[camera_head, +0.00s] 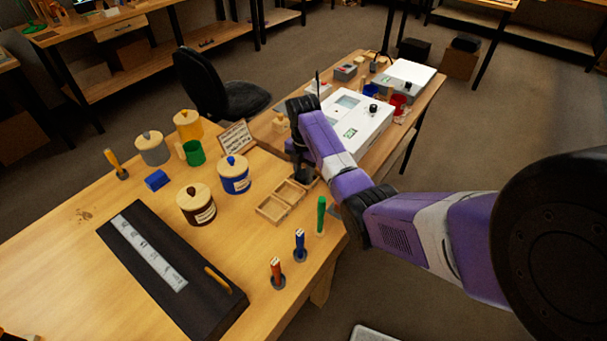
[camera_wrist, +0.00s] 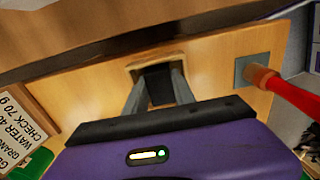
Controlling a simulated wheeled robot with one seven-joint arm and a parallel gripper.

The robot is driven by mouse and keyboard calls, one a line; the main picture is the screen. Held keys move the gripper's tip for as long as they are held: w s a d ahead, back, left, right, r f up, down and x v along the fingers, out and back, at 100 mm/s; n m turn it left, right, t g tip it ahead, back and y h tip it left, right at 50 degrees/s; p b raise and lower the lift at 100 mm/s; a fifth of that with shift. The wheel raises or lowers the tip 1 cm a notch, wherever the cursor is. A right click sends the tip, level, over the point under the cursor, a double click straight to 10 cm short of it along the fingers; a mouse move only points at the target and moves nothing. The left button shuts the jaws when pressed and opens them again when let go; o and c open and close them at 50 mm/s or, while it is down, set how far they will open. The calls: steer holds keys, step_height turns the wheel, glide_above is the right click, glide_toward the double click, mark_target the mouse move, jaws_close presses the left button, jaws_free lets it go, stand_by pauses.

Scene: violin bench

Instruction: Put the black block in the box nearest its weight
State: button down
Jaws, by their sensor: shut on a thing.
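My gripper (camera_wrist: 158,96) is shut on the black block (camera_wrist: 157,84), with one finger on each side of it. In the wrist view the block is at a small wooden box (camera_wrist: 174,49), whose rim shows just beyond it. I cannot tell whether the block touches the box floor. In the head view my gripper (camera_head: 304,172) is low at the far end of a row of small open wooden boxes. The near box (camera_head: 270,209) and the middle box (camera_head: 290,192) look empty. The far box is mostly hidden by my gripper.
A lettered card (camera_head: 237,137) stands behind the boxes; it reads partly "CHECK 70 g" in the wrist view (camera_wrist: 20,120). A blue jar (camera_head: 234,181) and a brown jar (camera_head: 197,211) stand left. A green upright tool (camera_head: 321,214) is close on the right. A white device (camera_head: 352,122) lies beyond.

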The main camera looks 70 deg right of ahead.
mark_target(303, 174)
steer(key=c, duration=1.3)
jaws_free()
steer(key=shift+a, duration=0.1)
step_height(303, 174, up, 12)
steer(key=shift+r+p, duration=0.1)
steer(key=shift+p, duration=0.45)
